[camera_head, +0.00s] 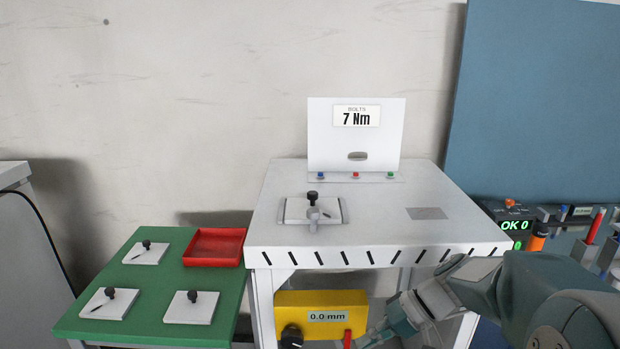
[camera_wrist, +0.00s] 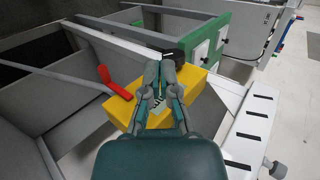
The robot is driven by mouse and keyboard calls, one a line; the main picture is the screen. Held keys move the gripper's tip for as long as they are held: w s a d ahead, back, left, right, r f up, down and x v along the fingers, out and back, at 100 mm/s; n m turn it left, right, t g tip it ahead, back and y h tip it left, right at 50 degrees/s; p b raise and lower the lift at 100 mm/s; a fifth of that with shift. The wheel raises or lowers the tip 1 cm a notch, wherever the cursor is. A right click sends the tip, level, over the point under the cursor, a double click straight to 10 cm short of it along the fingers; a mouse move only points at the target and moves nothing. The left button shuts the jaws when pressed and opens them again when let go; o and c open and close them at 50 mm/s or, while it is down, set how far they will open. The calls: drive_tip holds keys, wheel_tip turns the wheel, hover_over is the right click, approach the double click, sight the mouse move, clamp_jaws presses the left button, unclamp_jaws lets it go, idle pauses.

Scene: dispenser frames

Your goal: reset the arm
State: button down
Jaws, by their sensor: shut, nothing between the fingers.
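My arm (camera_head: 540,300) reaches in from the lower right in the head view. My gripper (camera_head: 360,341) is low in front of the white table, by the yellow box (camera_head: 295,304). In the wrist view my gripper (camera_wrist: 162,68) is shut and empty, its fingers together over the yellow box (camera_wrist: 122,108). The box has a display reading 0.0 mm, a black knob and a red lever (camera_wrist: 113,82). I cannot tell whether the fingers touch the box.
The white table (camera_head: 370,232) carries a 7 Nm panel (camera_head: 330,143) and a plate with a black knob (camera_head: 297,210). A green table (camera_head: 140,325) at left holds a red tray (camera_head: 214,232) and several knobbed plates. A display (camera_head: 514,225) reads OK 0.

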drive_tip(key=s+d+r+t+h, duration=0.2)
drive_tip(key=s+t+h, duration=0.1)
drive_tip(key=s+h, duration=0.2)
drive_tip(key=s+d+r+t+h, duration=0.3)
drive_tip(key=s+h, duration=0.2)
drive_tip(key=s, duration=0.4)
drive_tip(key=shift+s+r+t, duration=0.2)
drive_tip(key=shift+r+t, duration=0.05)
drive_tip(key=shift+t, duration=0.05)
idle(0.3)
